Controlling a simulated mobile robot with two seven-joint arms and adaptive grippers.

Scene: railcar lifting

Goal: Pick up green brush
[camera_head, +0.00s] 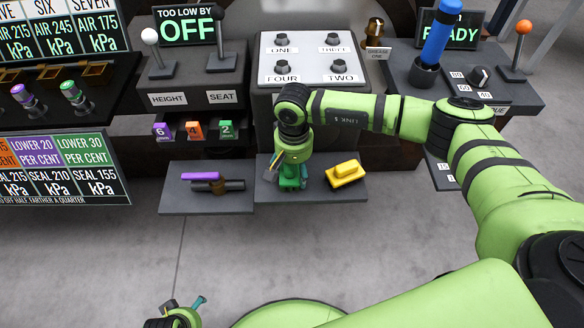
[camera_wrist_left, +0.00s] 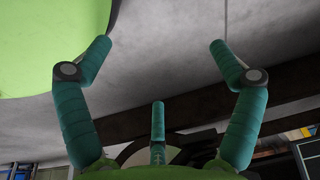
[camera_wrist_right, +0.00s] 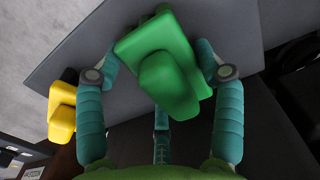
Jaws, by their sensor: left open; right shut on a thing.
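The green brush (camera_wrist_right: 165,62) is a block with a rounded grip on top, and it sits between the fingers of my right gripper (camera_wrist_right: 158,70) in the right wrist view. The right gripper is shut on it. In the head view the right gripper (camera_head: 290,180) is over the right-hand grey shelf, and the green brush (camera_head: 290,184) is mostly hidden under it. I cannot tell whether the brush touches the shelf. My left gripper (camera_wrist_left: 157,50) is open and empty in the left wrist view. It also shows at the bottom of the head view (camera_head: 184,305).
A yellow brush (camera_head: 345,173) lies on the same grey shelf (camera_head: 325,194), right of my right gripper. A purple-handled tool (camera_head: 202,177) lies on the left shelf (camera_head: 180,201). Control panels with knobs and levers stand behind. The floor in front is clear.

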